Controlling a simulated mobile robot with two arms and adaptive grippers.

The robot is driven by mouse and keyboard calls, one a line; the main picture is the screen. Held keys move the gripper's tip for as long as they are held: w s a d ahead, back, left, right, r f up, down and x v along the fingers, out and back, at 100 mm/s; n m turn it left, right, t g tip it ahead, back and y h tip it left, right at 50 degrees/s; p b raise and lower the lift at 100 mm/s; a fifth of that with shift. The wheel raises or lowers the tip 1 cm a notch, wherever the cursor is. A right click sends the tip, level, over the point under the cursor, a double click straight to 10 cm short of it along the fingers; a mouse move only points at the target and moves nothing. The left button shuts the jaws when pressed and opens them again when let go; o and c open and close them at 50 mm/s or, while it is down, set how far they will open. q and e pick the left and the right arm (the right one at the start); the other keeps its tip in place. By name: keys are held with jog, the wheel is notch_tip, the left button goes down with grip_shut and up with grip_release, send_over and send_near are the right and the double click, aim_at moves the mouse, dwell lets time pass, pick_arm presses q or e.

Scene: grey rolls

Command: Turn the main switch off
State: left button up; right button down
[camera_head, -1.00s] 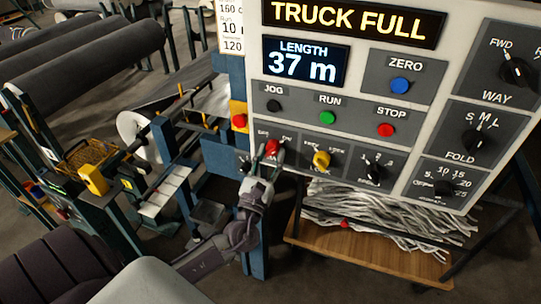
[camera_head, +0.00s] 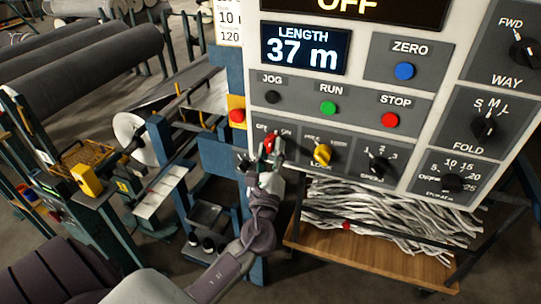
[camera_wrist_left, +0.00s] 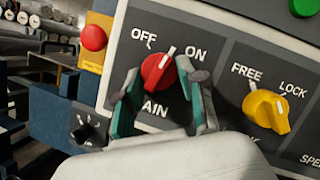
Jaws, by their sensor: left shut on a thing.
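The red main switch knob (camera_head: 269,141) is at the lower left of the white control panel, under the JOG button. In the left wrist view the knob (camera_wrist_left: 157,72) sits between the OFF and ON labels. Its white mark points up and slightly right, between the two. My left gripper (camera_head: 274,155) is shut on the knob, with one teal finger at each side in the wrist view (camera_wrist_left: 163,97). The fingers hide part of the word under the knob. The display (camera_head: 360,6) shows OFF, cut by the top edge. My right gripper is not in view.
The yellow lock knob (camera_head: 322,153) is just right of the red knob. A red button on a yellow plate (camera_head: 236,115) and a small black knob (camera_wrist_left: 88,130) are close on the left. A wooden shelf with grey strips (camera_head: 370,262) is below the panel.

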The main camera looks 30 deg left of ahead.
pick_arm(q)
jog(key=n+g, duration=0.1)
jog(key=n, duration=0.1)
jog(key=shift+d+n+y, duration=0.1)
jog(key=shift+n+y, duration=0.2)
jog(key=n+g+y, duration=0.1)
jog(key=n, duration=0.2)
jog(key=shift+r, duration=0.2)
jog(key=n+g, duration=0.1)
jog(key=n, duration=0.2)
jog(key=shift+d+r+g, duration=0.1)
jog(key=shift+g, duration=0.2)
jog(key=shift+r+n+g+p, duration=0.1)
jog(key=shift+n+g+p, duration=0.5)
jog(key=shift+n, duration=0.7)
jog(key=o, duration=1.2)
jog(key=shift+c, duration=0.2)
